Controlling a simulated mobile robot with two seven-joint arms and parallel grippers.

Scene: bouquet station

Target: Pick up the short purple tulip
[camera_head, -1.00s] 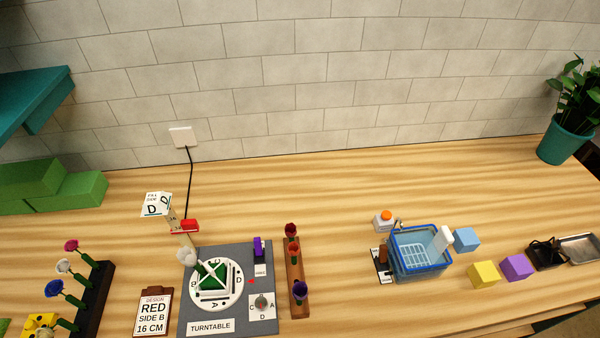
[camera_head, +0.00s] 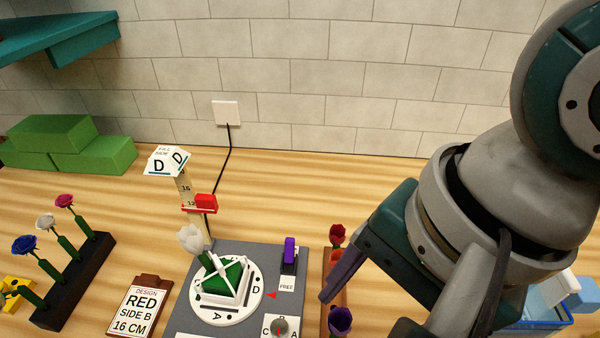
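The purple tulip (camera_head: 340,321) stands in the front slot of the narrow wooden rack (camera_head: 327,322), right of the turntable, its dark purple head near the bottom edge of the head view. Its stem is not visible. My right gripper (camera_head: 364,310) comes in from the right, over the rack. One finger reaches down-left just behind the tulip head. The other shows as a dark part at the bottom edge, well apart from it, so the gripper looks open and empty. Whether it touches the tulip I cannot tell. My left gripper is out of view.
A red tulip (camera_head: 337,234) stands at the rack's back end. The turntable (camera_head: 228,310) with a white flower (camera_head: 191,238) and height gauge (camera_head: 185,190) is to the left. A blue basket (camera_head: 545,322) is partly hidden by my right arm. A dark flower rack (camera_head: 75,285) stands far left.

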